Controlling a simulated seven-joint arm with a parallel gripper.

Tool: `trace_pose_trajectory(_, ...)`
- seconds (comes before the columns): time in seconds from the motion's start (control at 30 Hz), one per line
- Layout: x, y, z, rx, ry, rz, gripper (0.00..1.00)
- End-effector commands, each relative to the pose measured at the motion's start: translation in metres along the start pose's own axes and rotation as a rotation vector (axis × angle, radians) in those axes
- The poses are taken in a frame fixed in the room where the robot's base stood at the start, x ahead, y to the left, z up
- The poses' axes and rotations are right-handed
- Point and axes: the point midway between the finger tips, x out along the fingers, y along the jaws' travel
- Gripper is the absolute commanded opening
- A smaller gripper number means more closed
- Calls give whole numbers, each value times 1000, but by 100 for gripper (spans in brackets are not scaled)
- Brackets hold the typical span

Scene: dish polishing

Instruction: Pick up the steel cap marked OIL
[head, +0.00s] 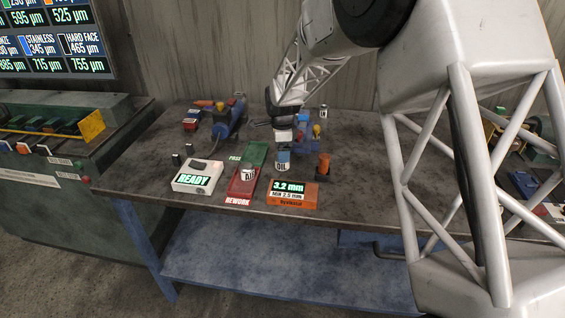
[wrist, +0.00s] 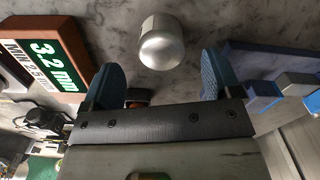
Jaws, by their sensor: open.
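My gripper (head: 284,152) is open and empty, pointing down just above and behind the cap in the head view. In the wrist view the blue pads of my gripper (wrist: 160,80) are spread on either side, with the cap centred sideways but beyond their tips.
A second cap marked AIR (head: 249,174) stands on the red REWORK tray (head: 240,189). The orange 3.2 mm box (head: 293,195) is close in front, and a small orange-topped piece (head: 323,165) is at the right. A white READY box (head: 197,177) sits further left.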

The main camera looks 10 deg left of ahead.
Motion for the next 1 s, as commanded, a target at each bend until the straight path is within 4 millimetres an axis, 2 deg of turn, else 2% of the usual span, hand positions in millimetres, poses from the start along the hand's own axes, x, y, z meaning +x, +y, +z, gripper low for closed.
trace_pose_trajectory(0.17,6,0,0,0,0,1,84)
trace_pose_trajectory(0.6,49,-2,-1,0,0,0,84)
trace_pose_trajectory(1.0,52,-2,-1,0,0,0,84)
